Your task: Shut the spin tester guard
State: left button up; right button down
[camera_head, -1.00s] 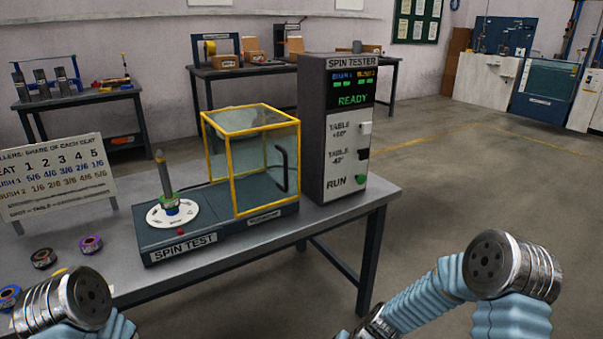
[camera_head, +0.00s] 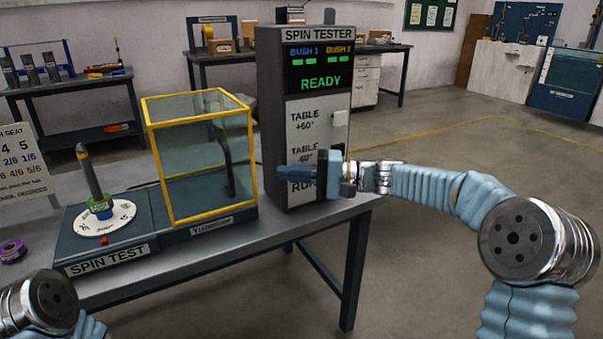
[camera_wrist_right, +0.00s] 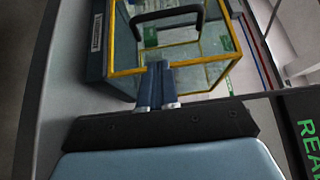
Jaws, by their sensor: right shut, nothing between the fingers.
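The spin tester guard (camera_head: 197,165) is a clear box with a yellow frame on the right part of the spin test base (camera_head: 110,258). Its dark handle (camera_head: 228,160) shows through the panes, and also in the wrist view (camera_wrist_right: 199,24). The white round table (camera_head: 97,222) with an upright grey tube (camera_head: 87,170) stands uncovered, left of the guard. My right gripper (camera_head: 282,172) is shut and empty, pointing left in front of the control cabinet, right of the guard. In the wrist view its fingertips (camera_wrist_right: 154,66) overlap the guard's yellow edge; I cannot tell contact. My left gripper is out of view.
The control cabinet (camera_head: 270,110) with a green READY display stands right of the guard, partly behind my right gripper. A purple ring (camera_head: 12,251) lies on the table at left. A sign (camera_head: 22,170) stands at the left edge. Open floor lies at right.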

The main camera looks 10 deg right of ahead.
jog(key=a, duration=0.8)
jog(key=shift+s+a+p, duration=0.15)
jog(key=shift+s+p, duration=0.15)
jog(key=s+a+b, duration=0.4)
jog(key=a+b, duration=0.1)
jog(key=a, duration=0.6)
jog(key=s+a+b, duration=0.3)
jog(key=a+b, duration=0.2)
jog(key=a, duration=0.7)
jog(key=shift+s+b, duration=0.3)
jog(key=shift+s, duration=0.05)
jog(key=shift+r, duration=0.1)
